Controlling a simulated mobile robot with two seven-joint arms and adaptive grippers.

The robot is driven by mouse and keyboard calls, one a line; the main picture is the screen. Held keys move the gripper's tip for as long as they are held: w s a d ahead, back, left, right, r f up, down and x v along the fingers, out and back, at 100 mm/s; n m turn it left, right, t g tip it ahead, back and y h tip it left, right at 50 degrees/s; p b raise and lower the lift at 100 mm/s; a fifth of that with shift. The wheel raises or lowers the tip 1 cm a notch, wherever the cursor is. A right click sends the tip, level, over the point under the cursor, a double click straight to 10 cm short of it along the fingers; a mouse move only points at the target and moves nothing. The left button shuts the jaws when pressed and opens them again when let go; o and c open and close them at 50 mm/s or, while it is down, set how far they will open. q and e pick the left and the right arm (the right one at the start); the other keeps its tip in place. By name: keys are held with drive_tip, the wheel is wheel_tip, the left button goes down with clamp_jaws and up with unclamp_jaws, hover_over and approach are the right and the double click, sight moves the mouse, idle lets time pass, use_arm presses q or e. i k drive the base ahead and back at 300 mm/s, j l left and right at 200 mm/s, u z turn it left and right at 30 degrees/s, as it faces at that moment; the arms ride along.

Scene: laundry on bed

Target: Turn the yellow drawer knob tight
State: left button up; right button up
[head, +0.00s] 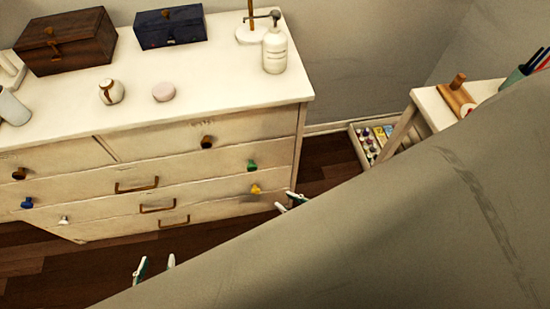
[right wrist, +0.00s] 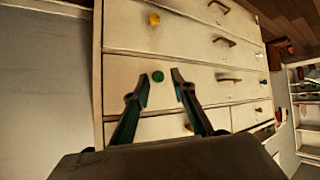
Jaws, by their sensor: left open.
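The yellow drawer knob (head: 256,189) is on the right end of a lower drawer of the white dresser (head: 185,190), just below the green knob (head: 252,166). In the right wrist view the yellow knob (right wrist: 154,19) is beyond my fingertips near the top, and the green knob (right wrist: 158,76) appears between them. My right gripper (head: 291,200) is just right of the yellow knob in the head view, apart from it. Its fingers are spread and empty in the right wrist view (right wrist: 161,74). My left gripper (head: 153,268) is open and empty, low in front of the dresser.
A large grey surface (head: 400,220) fills the lower right and hides much of my arms. A pump bottle (head: 275,50), two boxes and small items stand on the dresser. A tray of small bottles (head: 368,142) and a small white table (head: 432,108) are at the right.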

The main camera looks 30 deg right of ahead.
sight(256, 191)
drive_tip(key=k+z, duration=0.1)
drive_tip(key=z, duration=0.15)
drive_tip(key=k+z, duration=0.1)
drive_tip(key=z, duration=0.2)
drive_tip(key=k+l+z, duration=0.1)
drive_tip(key=l+z, duration=0.15)
drive_tip(key=l, duration=0.3)
drive_tip(key=l+z, duration=0.2)
drive_tip(key=l, duration=0.35)
